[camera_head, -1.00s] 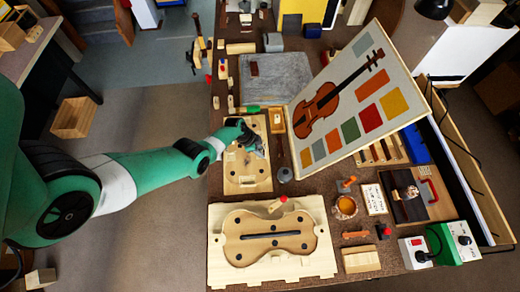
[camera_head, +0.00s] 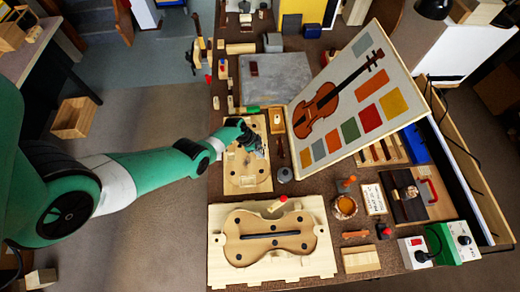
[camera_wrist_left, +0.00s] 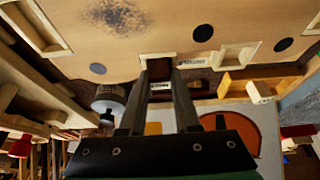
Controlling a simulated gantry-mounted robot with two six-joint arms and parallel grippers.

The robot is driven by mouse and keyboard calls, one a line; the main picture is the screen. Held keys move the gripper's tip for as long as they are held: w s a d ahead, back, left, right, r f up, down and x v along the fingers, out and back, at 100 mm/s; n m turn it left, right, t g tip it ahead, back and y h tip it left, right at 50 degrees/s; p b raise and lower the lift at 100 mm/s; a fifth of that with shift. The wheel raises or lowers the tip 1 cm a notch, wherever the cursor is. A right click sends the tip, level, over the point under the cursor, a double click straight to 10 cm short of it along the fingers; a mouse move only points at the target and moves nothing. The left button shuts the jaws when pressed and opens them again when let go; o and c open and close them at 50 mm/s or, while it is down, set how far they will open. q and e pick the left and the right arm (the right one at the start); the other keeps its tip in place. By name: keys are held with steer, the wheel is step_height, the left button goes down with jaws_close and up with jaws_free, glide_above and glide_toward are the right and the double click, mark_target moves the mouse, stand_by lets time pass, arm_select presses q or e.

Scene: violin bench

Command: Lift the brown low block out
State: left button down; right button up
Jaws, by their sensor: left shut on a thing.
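My left gripper (camera_head: 258,151) is over the pale wooden board (camera_head: 240,182) with dark round spots, left of centre in the head view. In the left wrist view its two fingers (camera_wrist_left: 160,70) are shut on the small brown low block (camera_wrist_left: 160,66), which shows dark between the fingertips at the edge of the board. In the head view the gripper covers the block. I cannot tell whether the block is clear of its recess. My right gripper is not in view.
A violin-shaped mould (camera_head: 240,252) lies nearer on the bench. A tilted violin chart (camera_head: 345,105) stands right of the board. A grey mat (camera_head: 285,80) lies beyond it. A grey round-topped item (camera_head: 285,174) and a small wooden tray (camera_head: 278,121) are close to the gripper.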

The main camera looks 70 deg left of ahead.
arm_select(q)
steer(key=shift+r+p, duration=0.5)
steer(key=shift+r, duration=0.1)
stand_by(0.5)
steer(key=shift+r+p, duration=2.6)
step_height(320, 180, up, 7)
steer(key=p, duration=0.7)
